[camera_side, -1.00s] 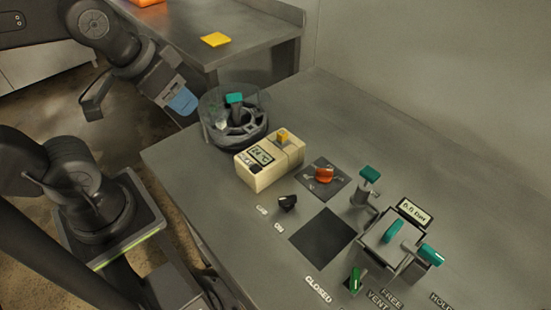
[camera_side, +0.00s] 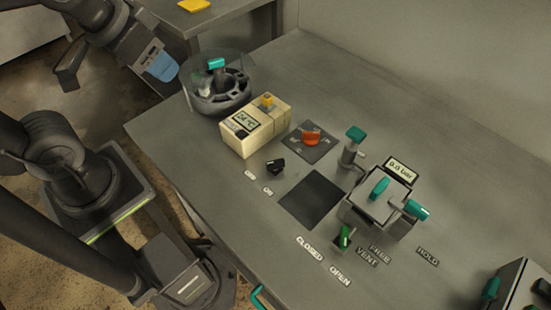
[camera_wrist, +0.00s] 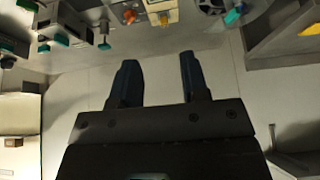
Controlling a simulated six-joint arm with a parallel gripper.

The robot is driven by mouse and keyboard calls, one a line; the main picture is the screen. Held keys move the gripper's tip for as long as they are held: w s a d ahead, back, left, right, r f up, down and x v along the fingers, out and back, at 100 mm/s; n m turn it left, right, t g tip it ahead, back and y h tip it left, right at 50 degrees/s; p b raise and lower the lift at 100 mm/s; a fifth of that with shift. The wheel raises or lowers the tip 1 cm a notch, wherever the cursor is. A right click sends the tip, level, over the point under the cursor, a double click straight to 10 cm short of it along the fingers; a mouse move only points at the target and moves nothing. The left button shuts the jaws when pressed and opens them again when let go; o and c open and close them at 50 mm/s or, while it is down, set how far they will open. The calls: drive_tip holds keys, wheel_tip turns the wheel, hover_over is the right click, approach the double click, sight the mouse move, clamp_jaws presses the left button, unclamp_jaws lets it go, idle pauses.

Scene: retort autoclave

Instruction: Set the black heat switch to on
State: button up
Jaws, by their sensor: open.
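The black heat switch (camera_side: 276,167) is a small dark knob on the grey bench, in front of the cream box. Two small labels lie beside it on its near left; they are too small to read surely. Its lever position is unclear. My gripper (camera_side: 160,67), with blue fingers, is at the upper left, beyond the bench edge, well apart from the switch. In the wrist view my gripper (camera_wrist: 153,62) is open, with nothing between the fingers.
A round vessel (camera_side: 222,104) with a clear wall stands close to my gripper. The cream box (camera_side: 243,142) carries a temperature display and yellow knob.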

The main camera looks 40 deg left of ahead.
drive_tip(key=w+d+f+m+g, duration=0.3)
drive_tip(key=w+d+f, duration=0.15)
drive_tip(key=w, duration=0.35)
drive_tip(key=m+g, duration=0.3)
hover_over(274, 161)
wheel_tip(274, 161, down, 11)
wheel_tip(274, 161, down, 13)
drive_tip(key=shift+s+r, duration=0.1)
clamp_jaws()
